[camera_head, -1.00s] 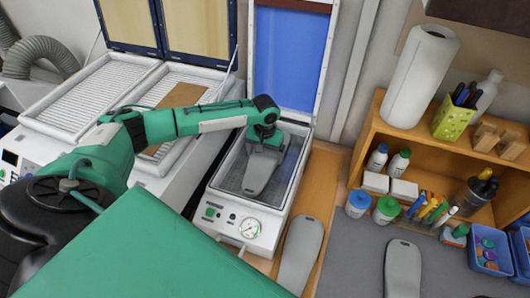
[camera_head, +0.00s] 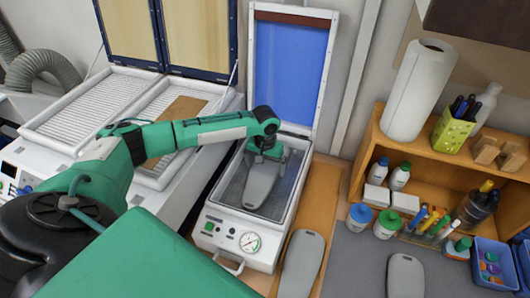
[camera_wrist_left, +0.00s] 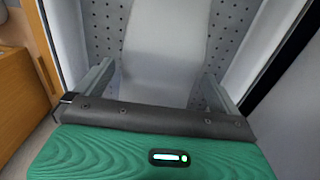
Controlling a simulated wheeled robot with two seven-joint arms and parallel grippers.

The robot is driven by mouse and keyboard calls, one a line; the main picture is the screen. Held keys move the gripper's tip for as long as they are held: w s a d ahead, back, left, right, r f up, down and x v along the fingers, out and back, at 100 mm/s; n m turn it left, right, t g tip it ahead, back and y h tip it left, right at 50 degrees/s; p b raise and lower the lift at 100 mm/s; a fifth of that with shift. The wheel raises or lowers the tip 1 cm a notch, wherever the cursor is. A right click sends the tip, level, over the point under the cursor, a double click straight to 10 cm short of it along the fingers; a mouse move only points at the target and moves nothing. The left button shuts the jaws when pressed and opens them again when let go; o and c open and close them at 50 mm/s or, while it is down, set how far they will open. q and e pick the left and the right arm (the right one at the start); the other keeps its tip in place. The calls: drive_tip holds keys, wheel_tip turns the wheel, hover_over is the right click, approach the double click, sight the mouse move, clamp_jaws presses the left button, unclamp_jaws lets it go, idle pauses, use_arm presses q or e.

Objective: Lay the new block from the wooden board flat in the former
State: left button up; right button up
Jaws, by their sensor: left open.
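A grey insole-shaped block (camera_head: 262,188) lies inside the former (camera_head: 221,208), a white box with a perforated bed and its blue lid (camera_head: 290,65) raised. My left gripper (camera_head: 266,152) is over the block's far end. In the left wrist view my open fingers (camera_wrist_left: 156,78) stand on either side of the grey block (camera_wrist_left: 166,45), with gaps between. The block looks flat on the perforated bed (camera_wrist_left: 228,62); its end near the palm is hidden. Another grey block (camera_head: 301,262) lies on the wooden board (camera_head: 318,190). My right gripper is not in view.
A grey block (camera_head: 405,276) lies on the dark mat (camera_head: 362,262) at the right. A wooden shelf (camera_head: 440,183) with bottles and a paper roll (camera_head: 420,88) stands behind. A white machine with slatted beds (camera_head: 95,105) stands left of the former.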

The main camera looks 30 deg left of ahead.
use_arm(q)
wheel_tip(320, 180, up, 13)
drive_tip(key=b, duration=0.4)
drive_tip(key=shift+f, duration=0.2)
